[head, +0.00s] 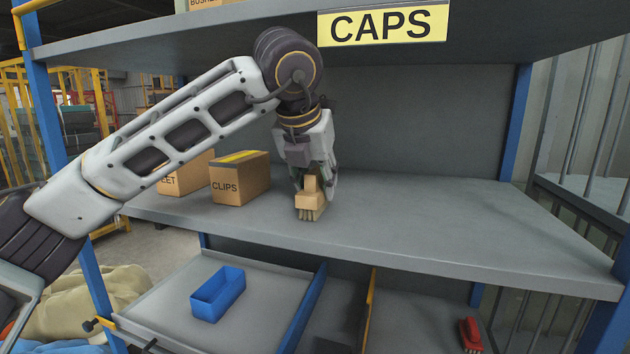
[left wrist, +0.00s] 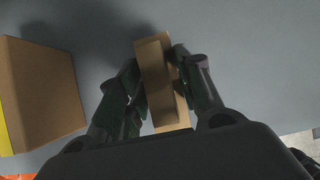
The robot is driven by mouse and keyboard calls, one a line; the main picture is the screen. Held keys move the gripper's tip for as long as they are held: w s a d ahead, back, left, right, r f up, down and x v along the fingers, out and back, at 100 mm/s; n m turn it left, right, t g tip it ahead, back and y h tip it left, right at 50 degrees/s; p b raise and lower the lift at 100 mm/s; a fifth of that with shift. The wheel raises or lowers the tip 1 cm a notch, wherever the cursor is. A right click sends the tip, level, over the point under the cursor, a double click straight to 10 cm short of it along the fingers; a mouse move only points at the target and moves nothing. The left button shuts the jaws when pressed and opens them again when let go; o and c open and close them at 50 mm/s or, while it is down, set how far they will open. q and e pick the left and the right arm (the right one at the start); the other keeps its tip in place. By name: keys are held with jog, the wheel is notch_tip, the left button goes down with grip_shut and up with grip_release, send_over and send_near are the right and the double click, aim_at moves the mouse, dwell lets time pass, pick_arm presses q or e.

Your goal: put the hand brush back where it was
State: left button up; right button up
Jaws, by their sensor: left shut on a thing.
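The hand brush (head: 311,200) has a tan wooden body with bristles pointing down. It is upright at the middle shelf (head: 420,221), right of the CLIPS box. My left gripper (head: 313,180) points down from above and is shut on the brush. In the left wrist view the brush (left wrist: 163,85) sits between the two dark fingers (left wrist: 160,92). The bristles are at or just above the shelf surface; I cannot tell whether they touch. My right gripper is not in view.
The CLIPS box (head: 240,180) and another carton (head: 186,174) stand left of the brush. The shelf is bare to the right. Below, a lower shelf holds a blue bin (head: 218,294) and a red brush-like item (head: 470,334). The upper shelf carries a CAPS label (head: 383,25).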

pick_arm(q)
jog(key=shift+a+f, duration=0.1)
jog(key=o, duration=1)
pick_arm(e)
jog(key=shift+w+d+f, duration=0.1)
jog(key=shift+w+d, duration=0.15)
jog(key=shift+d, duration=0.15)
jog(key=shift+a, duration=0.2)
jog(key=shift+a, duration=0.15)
